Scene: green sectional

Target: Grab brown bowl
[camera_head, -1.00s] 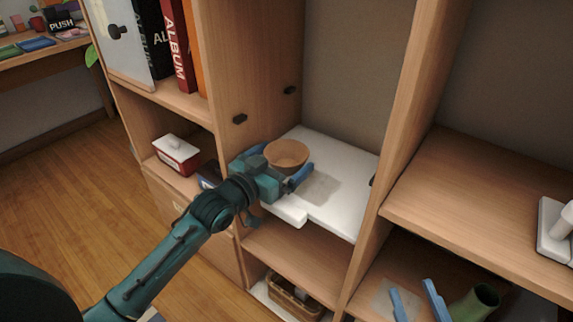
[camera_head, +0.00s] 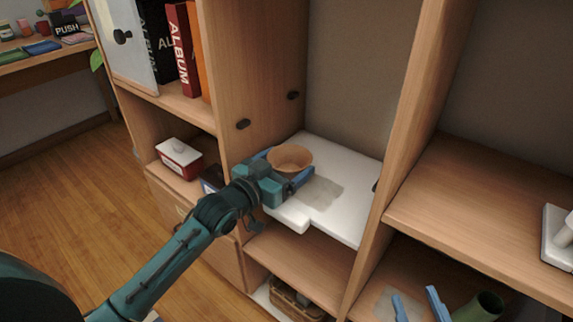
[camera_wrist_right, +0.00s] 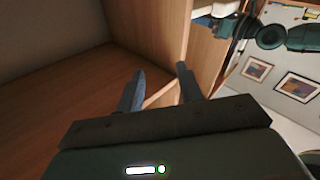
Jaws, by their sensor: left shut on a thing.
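The brown bowl (camera_head: 291,157) is upright above the white shelf board in the head view. My left gripper (camera_head: 284,169) is shut on it, with one blue finger at each side of the bowl. The bowl's underside is partly hidden by the gripper, and a shadow lies on the board to its right. My right gripper (camera_head: 418,304) is at the bottom right of the head view with its blue fingers apart. In the right wrist view its fingers (camera_wrist_right: 161,86) are spread with nothing between them.
The white board (camera_head: 335,212) sits in an open cabinet bay between a left panel (camera_head: 262,70) and a right divider (camera_head: 392,130). A red and white box (camera_head: 179,158) is left, a basket (camera_head: 297,300) below, a green cylinder (camera_head: 478,306) bottom right.

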